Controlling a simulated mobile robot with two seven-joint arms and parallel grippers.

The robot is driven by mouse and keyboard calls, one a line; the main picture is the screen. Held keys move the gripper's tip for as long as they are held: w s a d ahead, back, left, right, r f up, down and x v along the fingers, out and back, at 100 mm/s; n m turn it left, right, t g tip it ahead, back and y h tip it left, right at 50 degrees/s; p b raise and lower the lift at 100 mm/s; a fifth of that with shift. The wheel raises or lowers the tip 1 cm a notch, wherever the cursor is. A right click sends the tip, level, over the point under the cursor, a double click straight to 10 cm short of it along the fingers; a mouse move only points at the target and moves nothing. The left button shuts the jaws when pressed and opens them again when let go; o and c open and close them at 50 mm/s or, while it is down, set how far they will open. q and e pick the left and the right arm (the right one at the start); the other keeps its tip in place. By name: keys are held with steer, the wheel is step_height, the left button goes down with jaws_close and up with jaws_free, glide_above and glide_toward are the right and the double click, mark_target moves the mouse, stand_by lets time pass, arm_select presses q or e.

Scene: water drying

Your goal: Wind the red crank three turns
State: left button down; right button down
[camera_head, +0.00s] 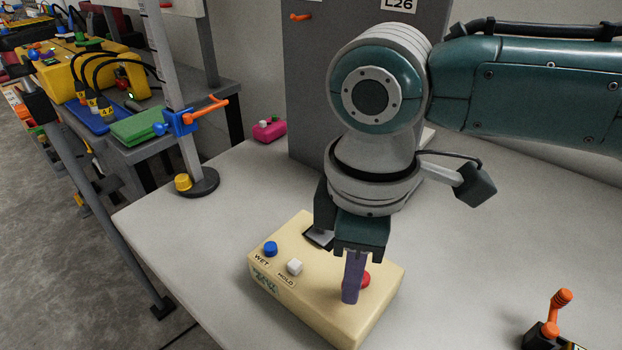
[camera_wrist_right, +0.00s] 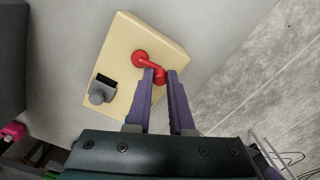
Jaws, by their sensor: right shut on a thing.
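The red crank (camera_wrist_right: 148,63) is on a cream box (camera_head: 297,230) that lies on the pale table. In the right wrist view its round hub is at the upper left, and its arm runs down and right to a handle between my fingertips. My right gripper (camera_wrist_right: 162,78) has its purple fingers shut on that handle. In the head view the right gripper (camera_head: 353,297) points down over the right half of the box and hides most of the crank; only a bit of red shows beside the fingers. My left gripper is in neither view.
The box has a blue knob (camera_head: 270,248), a white button (camera_head: 294,267) and a dark grey part (camera_head: 318,237). A grey cabinet (camera_head: 310,90) stands behind. A post (camera_head: 180,110) with an orange lever is at left, a black-and-orange lever (camera_head: 558,307) at lower right.

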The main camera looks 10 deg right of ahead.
steer(key=shift+a+r+m+p, duration=0.1)
steer(key=shift+r+m+p, duration=0.15)
steer(key=shift+m+p, duration=0.4)
steer(key=shift+w+f, duration=0.1)
steer(key=shift+w, duration=0.05)
steer(key=shift+f, duration=0.1)
steer(key=c, duration=0.8)
jaws_free()
step_height(320, 180, up, 10)
steer(key=shift+f+p, duration=0.1)
steer(key=shift+p, duration=1.15)
